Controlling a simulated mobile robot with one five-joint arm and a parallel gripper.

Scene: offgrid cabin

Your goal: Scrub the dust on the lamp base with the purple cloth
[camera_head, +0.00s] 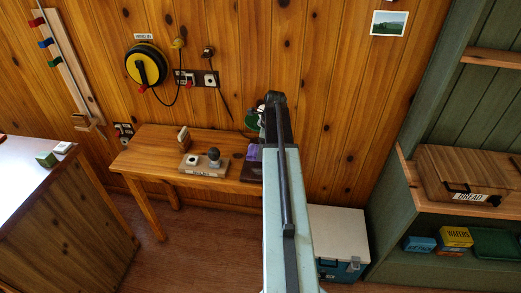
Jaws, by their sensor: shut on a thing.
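The purple cloth (253,152) shows just left of my arm, at the right end of the wooden bench. My gripper (262,139) is mostly hidden behind my arm; it is shut on the purple cloth. A green rounded part (250,119), which looks like a lamp shade, shows above the cloth beside my arm. A dark flat thing, perhaps the lamp base, shows partly below the cloth. I cannot tell whether the cloth touches it. The dust is too small or hidden to see.
The wooden bench (150,160) stands against the plank wall. On it are a board with a dark round knob (213,154) and a small wooden block (183,137). A white-topped counter (25,165) stands at left. A cool box (338,225) and shelf with a bread box (465,172) are at right.

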